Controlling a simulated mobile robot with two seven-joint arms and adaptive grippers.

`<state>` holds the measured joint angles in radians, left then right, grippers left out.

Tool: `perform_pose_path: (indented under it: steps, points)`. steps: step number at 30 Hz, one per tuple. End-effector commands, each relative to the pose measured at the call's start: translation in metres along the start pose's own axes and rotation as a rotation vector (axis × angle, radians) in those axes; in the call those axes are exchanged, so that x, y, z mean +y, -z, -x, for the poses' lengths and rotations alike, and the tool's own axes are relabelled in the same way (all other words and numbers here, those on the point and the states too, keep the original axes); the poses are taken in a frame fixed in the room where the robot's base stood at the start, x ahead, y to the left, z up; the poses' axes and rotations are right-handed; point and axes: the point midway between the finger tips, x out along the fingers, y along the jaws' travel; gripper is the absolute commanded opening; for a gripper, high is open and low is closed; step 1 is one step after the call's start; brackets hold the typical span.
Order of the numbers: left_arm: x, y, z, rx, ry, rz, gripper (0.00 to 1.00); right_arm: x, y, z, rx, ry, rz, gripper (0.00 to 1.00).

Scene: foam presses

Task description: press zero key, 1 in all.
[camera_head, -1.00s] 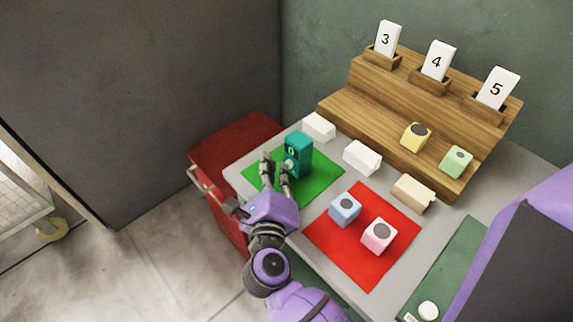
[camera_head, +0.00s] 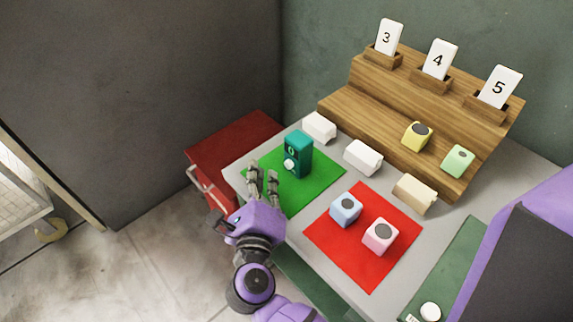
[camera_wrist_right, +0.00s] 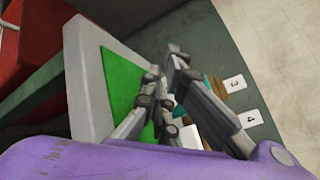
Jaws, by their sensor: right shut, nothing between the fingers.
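The zero key is a teal upright block (camera_head: 300,147) marked 0, with a round white button (camera_head: 289,165) low on its front. It stands on the green mat (camera_head: 318,185). My right gripper (camera_head: 262,172) is shut and empty, to the left of and a little in front of the block, apart from it in the head view. In the right wrist view the fingers (camera_wrist_right: 165,75) point over the green mat (camera_wrist_right: 120,75) and hide most of the block. My left gripper is not in view.
A red mat (camera_head: 345,258) holds a blue cube (camera_head: 345,210) and a pink cube (camera_head: 380,236). White blocks (camera_head: 362,158) stand behind the mats. A wooden stepped rack (camera_head: 370,95) holds cards 3, 4 and 5, a yellow cube (camera_head: 416,137) and a green cube (camera_head: 457,159).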

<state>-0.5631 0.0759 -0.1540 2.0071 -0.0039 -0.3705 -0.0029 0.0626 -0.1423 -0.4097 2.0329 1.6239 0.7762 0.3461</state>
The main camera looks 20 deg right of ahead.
Motion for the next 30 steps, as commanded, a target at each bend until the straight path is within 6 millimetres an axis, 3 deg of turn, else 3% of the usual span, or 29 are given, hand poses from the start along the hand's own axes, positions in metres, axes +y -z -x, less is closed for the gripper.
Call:
perform_pose_path:
  steps: [10,30]
  points:
    - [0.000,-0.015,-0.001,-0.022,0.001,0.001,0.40,0.018,-0.013,0.022,0.008,-0.004,-0.001,0.00]
    - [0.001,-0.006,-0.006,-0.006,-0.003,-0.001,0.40,0.017,-0.015,0.024,0.006,-0.004,-0.002,0.00]
